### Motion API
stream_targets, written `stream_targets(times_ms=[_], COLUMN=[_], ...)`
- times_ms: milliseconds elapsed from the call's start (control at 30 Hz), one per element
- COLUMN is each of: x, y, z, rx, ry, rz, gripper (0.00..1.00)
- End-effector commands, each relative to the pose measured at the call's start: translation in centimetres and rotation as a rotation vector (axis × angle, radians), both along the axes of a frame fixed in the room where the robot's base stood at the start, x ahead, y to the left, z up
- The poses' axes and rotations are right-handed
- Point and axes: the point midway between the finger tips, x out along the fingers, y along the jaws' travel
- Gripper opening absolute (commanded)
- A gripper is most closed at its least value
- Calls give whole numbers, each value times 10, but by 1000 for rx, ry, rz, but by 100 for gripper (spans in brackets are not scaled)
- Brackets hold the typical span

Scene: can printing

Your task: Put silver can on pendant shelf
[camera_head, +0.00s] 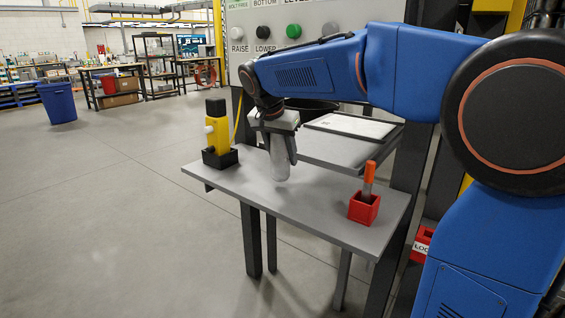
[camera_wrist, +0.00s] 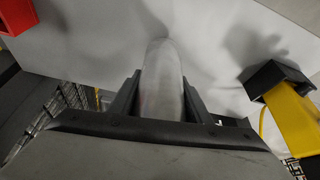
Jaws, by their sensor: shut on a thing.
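The silver can (camera_head: 279,160) is in my gripper (camera_head: 279,140), upright or nearly so, over the grey shelf (camera_head: 240,200). The can also shows in the wrist view (camera_wrist: 162,85), between the two dark fingers of my gripper (camera_wrist: 160,95), which are shut on it. The can's lower end is at or just above the shelf surface; I cannot tell whether it touches. Much of the can's upper part is hidden by the gripper. Which surface is the pendant shelf is not labelled; the grey one lies below the button panel (camera_head: 290,30).
A yellow device in a black holder (camera_head: 220,158) stands left on the shelf. A red holder (camera_head: 364,208) with an orange-capped marker (camera_head: 369,175) stands right. Behind is a grey tray (camera_head: 335,150) with a white sheet. The shelf's middle is otherwise clear.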

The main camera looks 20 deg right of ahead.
Motion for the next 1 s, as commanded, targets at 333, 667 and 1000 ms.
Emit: stream_targets(times_ms=[333, 667, 1000], x=[0, 0, 0], y=[0, 0, 0], z=[-23, -26, -23], rx=[-1, -1, 0], ry=[1, 1, 0], rz=[0, 0, -1], gripper=[23, 63, 63])
